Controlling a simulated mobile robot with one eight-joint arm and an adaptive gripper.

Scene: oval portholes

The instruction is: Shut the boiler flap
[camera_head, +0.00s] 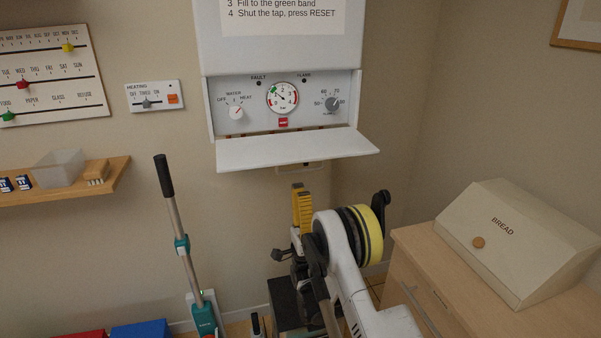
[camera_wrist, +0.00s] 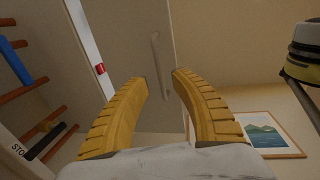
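The white boiler flap (camera_head: 298,151) hangs open below the boiler's control panel, sticking out towards me roughly level. A pale handle bar (camera_head: 300,168) shows under its front edge. In the wrist view the flap's underside (camera_wrist: 140,28) fills the upper middle, with the handle bar (camera_wrist: 157,62) running along it. My gripper (camera_head: 302,190), with yellow ribbed fingers, points up from below the flap. In the wrist view its fingertips (camera_wrist: 160,78) are spread apart with nothing between them, and the flap lies beyond them. I see no clear contact with the flap.
The control panel (camera_head: 283,100) holds a gauge, knobs and a red button. In the wrist view, pipes and a black tap (camera_wrist: 45,142) are at the left. A bread box (camera_head: 520,245) on a wooden cabinet stands right; a teal-and-black stick appliance (camera_head: 181,243) stands left.

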